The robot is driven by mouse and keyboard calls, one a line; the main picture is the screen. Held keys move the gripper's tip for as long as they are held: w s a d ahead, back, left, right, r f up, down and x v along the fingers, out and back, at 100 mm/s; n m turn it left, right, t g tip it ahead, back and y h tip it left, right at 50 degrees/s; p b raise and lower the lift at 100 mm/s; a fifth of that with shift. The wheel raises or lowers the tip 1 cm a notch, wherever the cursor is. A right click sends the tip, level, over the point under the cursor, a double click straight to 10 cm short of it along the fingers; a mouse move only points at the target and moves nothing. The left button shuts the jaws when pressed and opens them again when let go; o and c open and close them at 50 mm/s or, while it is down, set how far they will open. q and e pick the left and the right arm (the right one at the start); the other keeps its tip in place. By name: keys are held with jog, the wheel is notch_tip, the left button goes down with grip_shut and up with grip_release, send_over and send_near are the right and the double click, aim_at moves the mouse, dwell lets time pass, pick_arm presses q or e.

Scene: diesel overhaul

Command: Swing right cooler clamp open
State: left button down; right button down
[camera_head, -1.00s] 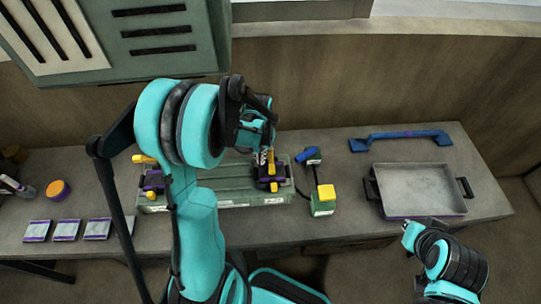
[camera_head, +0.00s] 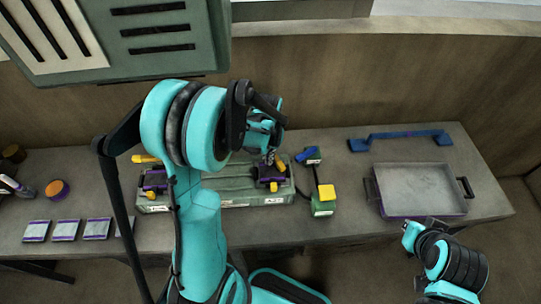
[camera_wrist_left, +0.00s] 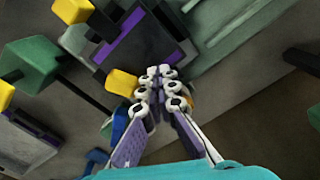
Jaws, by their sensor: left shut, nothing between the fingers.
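The right cooler clamp (camera_head: 268,173), black and purple with yellow ends, sits on the right end of the green cooler (camera_head: 230,192). In the left wrist view the clamp (camera_wrist_left: 146,45) lies just beyond my fingertips, with a yellow end (camera_wrist_left: 122,82) close beside them. My left gripper (camera_wrist_left: 160,78) is shut and empty; whether it touches the clamp I cannot tell. In the head view my left gripper (camera_head: 270,156) is over the clamp's far side, partly hidden by my arm.
A second clamp (camera_head: 153,181) sits at the cooler's left end. Right of the cooler stands a green and yellow device (camera_head: 323,207) with a cable. A grey tray (camera_head: 420,211) and a blue bracket (camera_head: 400,135) lie further right. Several flat plates (camera_head: 66,230) lie at left.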

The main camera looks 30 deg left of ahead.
aim_at(277, 158)
pick_arm(q)
jog(key=shift+w+d, duration=0.45)
jog(key=shift+d, duration=0.2)
dwell(0.4)
jog(key=shift+w+d, duration=0.5)
jog(key=shift+w, duration=0.1)
jog(key=shift+w+d+b, duration=0.3)
jog(key=shift+w+b, duration=0.05)
jog(key=shift+w, duration=0.45)
